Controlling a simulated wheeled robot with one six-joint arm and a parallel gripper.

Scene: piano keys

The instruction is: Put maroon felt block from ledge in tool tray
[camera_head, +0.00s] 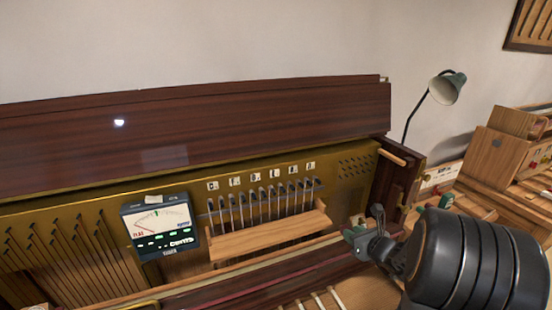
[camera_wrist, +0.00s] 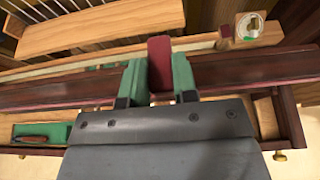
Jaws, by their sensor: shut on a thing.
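The maroon felt block (camera_wrist: 159,60) stands upright between the green fingertips of my gripper (camera_wrist: 158,78) in the wrist view. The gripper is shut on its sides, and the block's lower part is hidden. The dark wooden ledge (camera_wrist: 240,84) runs across behind the fingers; I cannot tell whether the block touches it. A green-lined wooden compartment (camera_wrist: 48,133), which looks like the tool tray, shows at lower left in the wrist view with a red-handled tool in it. In the head view my gripper (camera_head: 361,238) is right of centre, and the block cannot be made out.
A tuning meter (camera_head: 160,228) stands against the brass-coloured frame. A light wooden shelf (camera_head: 270,240) lies in front of the tuning pins. A round-faced fitting (camera_wrist: 250,28) sits at upper right in the wrist view. A lamp (camera_head: 446,88) and wooden boxes (camera_head: 495,155) are at right.

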